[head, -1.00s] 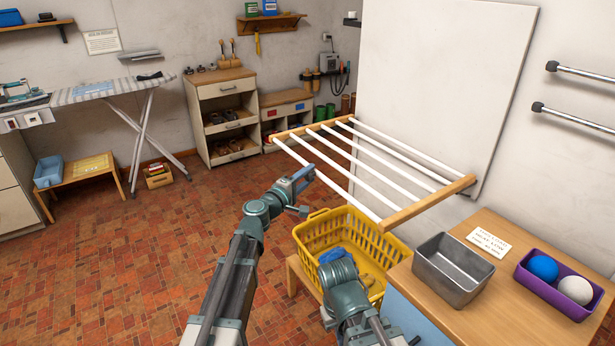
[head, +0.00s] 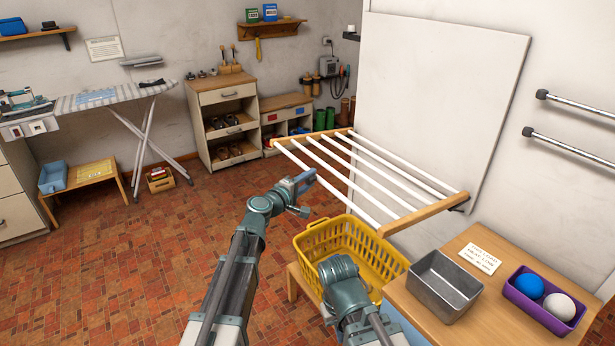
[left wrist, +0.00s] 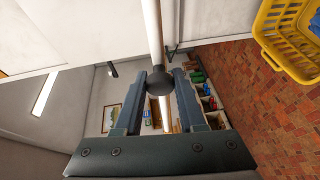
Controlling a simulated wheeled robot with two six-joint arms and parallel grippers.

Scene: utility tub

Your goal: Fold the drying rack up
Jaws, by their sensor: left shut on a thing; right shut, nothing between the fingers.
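The drying rack (head: 424,213) sticks out from the white wall panel (head: 440,100), with several white rods between two wooden end bars. It is opened out, roughly level. My left gripper (head: 306,181) is at the rack's front rod (head: 345,194). In the left wrist view its two fingers (left wrist: 160,98) are closed about a white rod (left wrist: 153,30) with a dark round piece between them. My right arm reaches over the yellow basket; its gripper is hidden behind its own arm.
The yellow basket (head: 318,238) stands on a low stool below the rack. At right, a wooden counter (head: 405,300) holds a metal tin (head: 440,288) and a purple tray (head: 530,308) with two balls.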

